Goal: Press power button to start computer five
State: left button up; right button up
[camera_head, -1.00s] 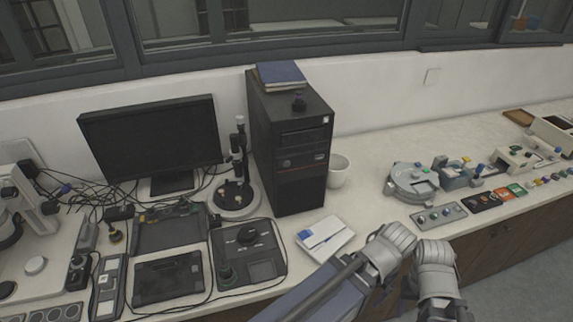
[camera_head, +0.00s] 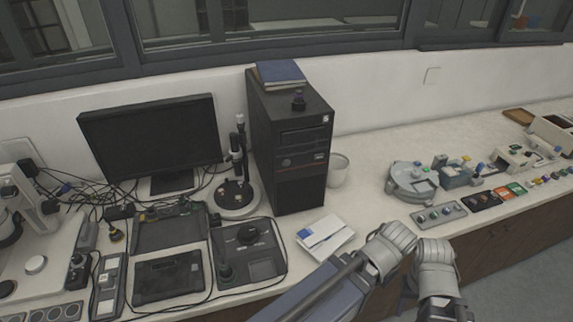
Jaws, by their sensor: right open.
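The black computer tower (camera_head: 288,130) stands upright on the bench at the middle of the head view, its front facing me and to the right. A small round button (camera_head: 285,162) shows on its front panel, below the drive bays. The monitor (camera_head: 150,138) to its left has a dark screen. My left gripper (camera_head: 388,247) is in front of the bench, right of the white box and well apart from the tower. My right gripper (camera_head: 436,258) is beside it, open, touching nothing that I can see. The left gripper's fingers are not clear enough to judge.
A blue book (camera_head: 281,73) lies on the tower. A white mug (camera_head: 338,172) stands right of it, and a white-and-blue box (camera_head: 325,235) lies in front. A microscope (camera_head: 237,180), cables and instruments crowd the left. A grey device (camera_head: 411,182) and several small parts sit at right.

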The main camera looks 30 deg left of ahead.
pick_arm(q)
grip_shut()
dwell(0.8)
